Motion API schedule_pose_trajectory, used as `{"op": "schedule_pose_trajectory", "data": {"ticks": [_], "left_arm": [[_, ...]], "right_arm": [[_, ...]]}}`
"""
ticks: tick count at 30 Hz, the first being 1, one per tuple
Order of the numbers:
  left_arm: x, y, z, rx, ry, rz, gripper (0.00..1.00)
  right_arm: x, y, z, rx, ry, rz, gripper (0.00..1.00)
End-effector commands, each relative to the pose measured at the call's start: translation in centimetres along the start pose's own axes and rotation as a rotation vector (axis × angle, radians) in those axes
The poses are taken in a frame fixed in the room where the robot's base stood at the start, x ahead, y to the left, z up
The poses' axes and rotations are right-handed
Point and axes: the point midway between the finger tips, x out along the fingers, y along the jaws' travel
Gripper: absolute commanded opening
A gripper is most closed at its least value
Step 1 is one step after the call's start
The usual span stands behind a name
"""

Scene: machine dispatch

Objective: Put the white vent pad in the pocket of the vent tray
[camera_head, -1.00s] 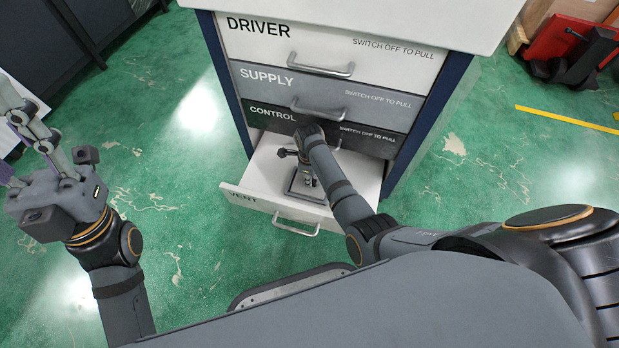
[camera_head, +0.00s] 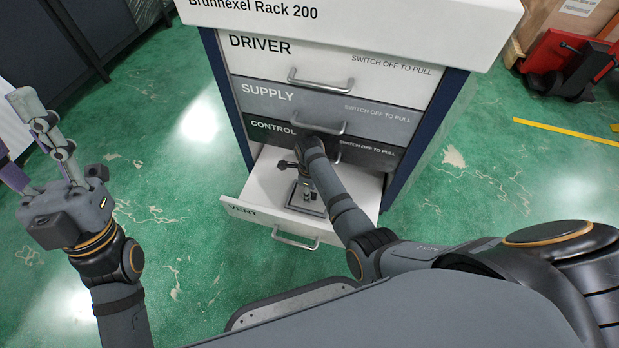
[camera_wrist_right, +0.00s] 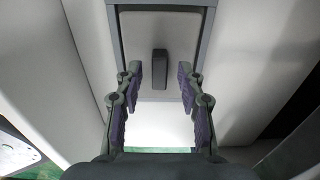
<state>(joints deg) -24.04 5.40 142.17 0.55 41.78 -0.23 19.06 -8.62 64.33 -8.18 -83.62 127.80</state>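The open VENT drawer (camera_head: 253,209) holds a grey-framed tray (camera_head: 304,206), probably the vent tray. In the right wrist view, the tray's frame (camera_wrist_right: 212,30) surrounds a pale panel (camera_wrist_right: 138,50) with a dark upright block (camera_wrist_right: 160,68) on it. I cannot tell whether this panel is the white vent pad in the pocket or the tray's own floor. My right gripper (camera_wrist_right: 160,88) is open and empty, its fingers either side of the block's near end, apart from it. In the head view the right arm partly hides the tray. My left gripper (camera_head: 30,140) is open and empty, left of the rack.
Shut DRIVER (camera_head: 330,65), SUPPLY (camera_head: 275,100) and CONTROL (camera_head: 365,150) drawers stand above the open one. Pale drawer walls flank the right gripper closely. Clear green floor lies left of the rack. A red cart (camera_head: 560,62) stands at the far right.

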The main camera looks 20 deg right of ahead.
Motion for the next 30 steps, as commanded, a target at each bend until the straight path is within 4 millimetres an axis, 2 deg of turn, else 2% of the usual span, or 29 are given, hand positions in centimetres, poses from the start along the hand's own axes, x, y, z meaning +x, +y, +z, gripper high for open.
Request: {"op": "schedule_pose_trajectory", "data": {"ticks": [8,15,24,30], "left_arm": [[-2.6,-0.3,7.4,-0.020,-0.355,-0.020,0.40],[-7.0,-0.2,12.9,-0.041,-0.655,-0.031,0.40],[-14.3,0.3,17.6,-0.072,-1.016,-0.038,0.40],[-19.9,0.8,19.3,-0.095,-1.247,-0.038,0.40]], "right_arm": [[-2.0,0.0,0.0,0.000,0.000,0.000,0.39],[-3.4,0.0,0.0,0.000,0.000,0.000,0.39],[-5.2,0.0,0.0,0.000,0.000,0.000,0.39],[-6.4,0.0,0.0,-0.001,0.000,0.000,0.39]]}}
